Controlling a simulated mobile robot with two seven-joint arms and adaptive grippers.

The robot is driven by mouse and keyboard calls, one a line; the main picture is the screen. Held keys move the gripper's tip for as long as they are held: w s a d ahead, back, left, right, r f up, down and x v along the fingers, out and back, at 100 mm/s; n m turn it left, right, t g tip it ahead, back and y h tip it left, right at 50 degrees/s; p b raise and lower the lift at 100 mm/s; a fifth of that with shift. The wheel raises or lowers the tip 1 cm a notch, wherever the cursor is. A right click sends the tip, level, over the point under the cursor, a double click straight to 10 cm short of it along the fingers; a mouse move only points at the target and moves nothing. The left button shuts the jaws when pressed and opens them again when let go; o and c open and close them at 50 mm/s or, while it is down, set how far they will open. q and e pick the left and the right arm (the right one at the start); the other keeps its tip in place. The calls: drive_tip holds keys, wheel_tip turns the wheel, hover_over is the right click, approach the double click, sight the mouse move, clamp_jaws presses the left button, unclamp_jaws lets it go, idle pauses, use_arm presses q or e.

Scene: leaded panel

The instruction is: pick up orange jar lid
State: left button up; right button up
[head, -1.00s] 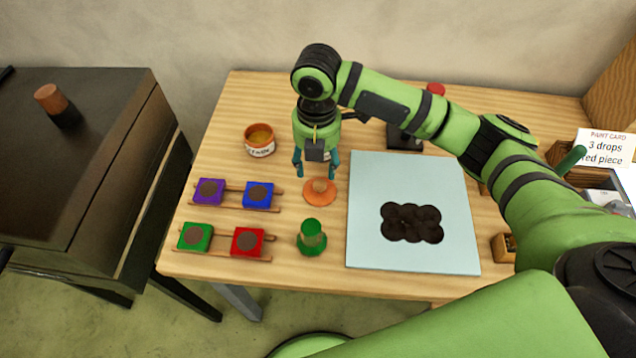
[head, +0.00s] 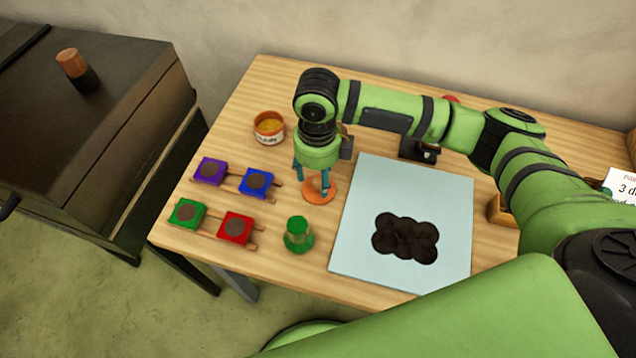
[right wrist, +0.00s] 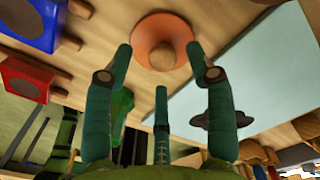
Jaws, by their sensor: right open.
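The orange jar lid (head: 319,190) is a round disc with a knob on top, lying on the wooden table just left of the pale blue panel. In the right wrist view the lid (right wrist: 162,42) shows with its knob just beyond my fingertips. My right gripper (head: 312,190) points down over the lid, its fingers on either side of the knob in the head view. In the right wrist view the gripper (right wrist: 160,62) is open, with nothing between its fingers. Whether the fingers touch the lid is hard to tell. My left gripper is not in view.
Purple (head: 209,171), blue (head: 256,183), green (head: 187,212) and red (head: 236,229) blocks sit on wooden rails. A green knobbed piece (head: 298,235) stands in front of the lid. The panel (head: 350,250) has a dark patch.

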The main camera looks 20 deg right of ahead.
sight(319, 182)
drive_tip(key=shift+d+f, duration=0.15)
drive_tip(key=shift+f, duration=1.35)
drive_tip(key=c, duration=0.9)
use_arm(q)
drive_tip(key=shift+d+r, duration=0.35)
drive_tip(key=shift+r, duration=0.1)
use_arm(e)
clamp_jaws()
drive_tip(key=shift+r, duration=0.1)
